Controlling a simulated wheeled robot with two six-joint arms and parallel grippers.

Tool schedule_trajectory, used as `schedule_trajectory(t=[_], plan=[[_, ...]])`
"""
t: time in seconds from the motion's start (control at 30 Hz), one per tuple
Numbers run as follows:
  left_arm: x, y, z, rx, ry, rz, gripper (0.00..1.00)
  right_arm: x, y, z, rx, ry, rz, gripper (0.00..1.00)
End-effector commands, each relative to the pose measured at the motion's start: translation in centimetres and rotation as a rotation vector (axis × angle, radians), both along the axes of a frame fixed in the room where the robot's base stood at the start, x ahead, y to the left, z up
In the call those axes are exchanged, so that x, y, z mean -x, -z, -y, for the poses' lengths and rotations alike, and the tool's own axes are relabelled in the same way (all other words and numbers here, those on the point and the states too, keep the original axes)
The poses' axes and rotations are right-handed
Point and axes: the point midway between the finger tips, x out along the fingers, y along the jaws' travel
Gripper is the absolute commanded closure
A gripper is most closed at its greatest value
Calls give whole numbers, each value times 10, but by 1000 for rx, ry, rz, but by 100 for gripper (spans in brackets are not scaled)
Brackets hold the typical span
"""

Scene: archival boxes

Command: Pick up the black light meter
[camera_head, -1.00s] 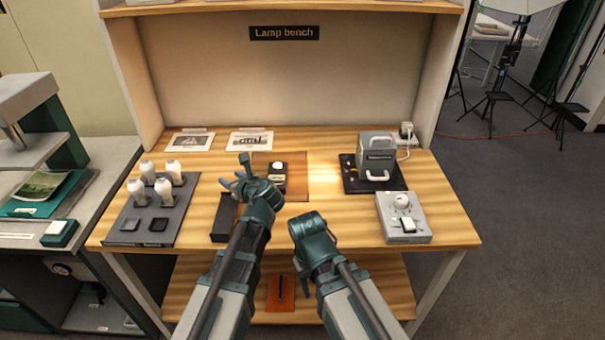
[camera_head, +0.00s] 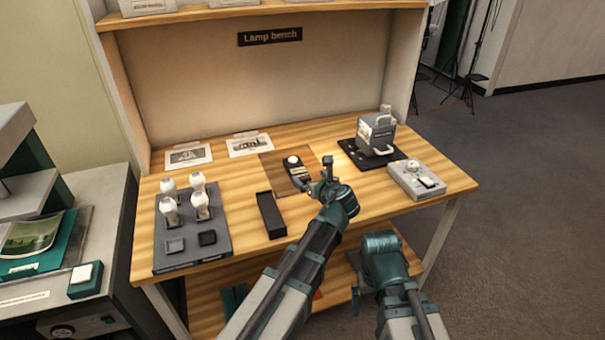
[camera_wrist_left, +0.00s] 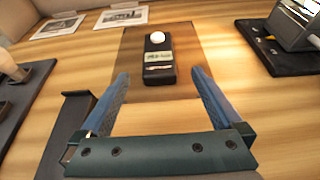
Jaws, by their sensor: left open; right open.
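The black light meter (camera_head: 297,171) lies on a brown mat (camera_head: 273,164) on the wooden bench. It has a white dome at its far end and a pale label. In the left wrist view the light meter (camera_wrist_left: 159,62) lies ahead of my open left gripper (camera_wrist_left: 158,76), roughly centred between the fingers and apart from them. In the head view my left gripper (camera_head: 322,172) is just right of the meter. My right gripper (camera_head: 357,298) hangs low in front of the bench edge, away from the meter; its fingers are mostly hidden.
An open black tray (camera_head: 270,214) stands left of my left arm. A grey rack (camera_head: 187,247) with several white bulbs is further left. A grey device (camera_head: 375,134) on a black board and a pale box (camera_head: 405,184) are right. Printed cards lie behind.

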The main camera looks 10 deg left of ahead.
Motion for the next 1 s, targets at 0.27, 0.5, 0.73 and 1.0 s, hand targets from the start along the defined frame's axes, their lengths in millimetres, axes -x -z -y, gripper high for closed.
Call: schedule_trajectory(t=[0.27,0.5,0.73,1.0], plan=[[-43,24,-28,-1,-3,-1,0,0,24,0,0,0,0,0],[-56,29,-38,0,-1,0,0,0,29,0,0,0,0,0],[-58,30,-40,0,-1,0,0,0,30,0,0,0,0,0],[-81,47,-60,0,-3,0,0,0,48,0,0,0,0,0]])
